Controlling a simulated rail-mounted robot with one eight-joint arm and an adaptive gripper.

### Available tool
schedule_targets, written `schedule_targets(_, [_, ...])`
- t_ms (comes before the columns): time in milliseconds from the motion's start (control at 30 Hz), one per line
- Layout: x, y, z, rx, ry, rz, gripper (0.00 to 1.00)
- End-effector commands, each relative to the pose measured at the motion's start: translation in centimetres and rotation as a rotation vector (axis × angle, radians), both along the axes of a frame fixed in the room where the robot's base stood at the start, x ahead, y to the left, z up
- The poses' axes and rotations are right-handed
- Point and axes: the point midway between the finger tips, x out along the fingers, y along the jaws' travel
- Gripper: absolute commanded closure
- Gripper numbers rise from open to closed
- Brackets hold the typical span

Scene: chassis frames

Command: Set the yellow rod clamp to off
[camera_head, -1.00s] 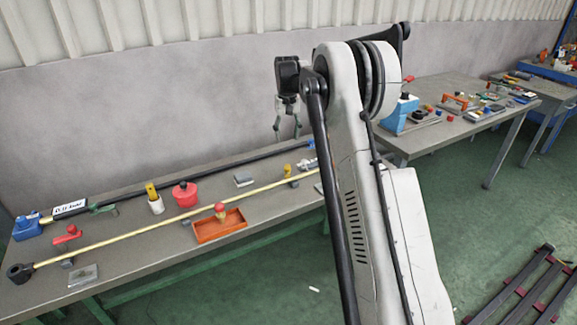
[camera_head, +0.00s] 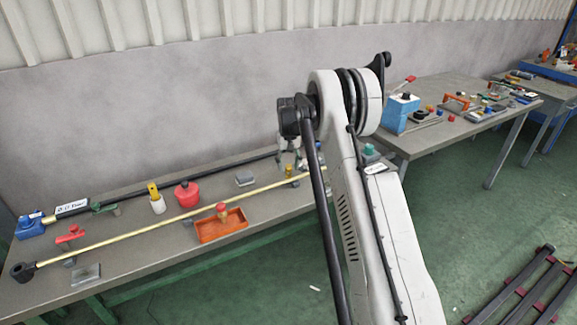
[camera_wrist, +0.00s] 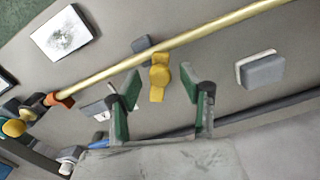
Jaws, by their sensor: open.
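The yellow rod clamp (camera_wrist: 159,77) shows in the wrist view as a yellow knob and tab on the brass rod (camera_wrist: 190,40), with a grey block behind it. In the head view the clamp (camera_head: 290,171) sits near the right end of the rod (camera_head: 130,229), close to my arm. My gripper (camera_wrist: 163,90) is open, its two green-padded fingers on either side of the clamp's tab in the picture. I cannot tell whether they touch it. In the head view my gripper (camera_head: 290,155) hangs over the right end of the table, partly hidden by my arm.
A dark rod (camera_head: 160,186) runs along the back of the table (camera_head: 150,270). A red clamp (camera_head: 70,236), a white-yellow bottle (camera_head: 157,203), a red pot (camera_head: 187,194), an orange tray (camera_head: 222,229) and a grey block (camera_wrist: 260,70) stand around. A second table (camera_head: 450,85) is at the right.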

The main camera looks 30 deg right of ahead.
Motion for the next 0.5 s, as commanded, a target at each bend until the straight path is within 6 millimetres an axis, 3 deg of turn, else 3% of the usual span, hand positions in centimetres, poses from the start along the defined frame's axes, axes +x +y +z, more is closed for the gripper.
schedule_targets(300, [0.0, 0.0, -0.27, 0.0, 0.0, 0.0, 0.59])
schedule_targets(500, [0.0, 0.0, -0.25, 0.0, 0.0, 0.0, 0.85])
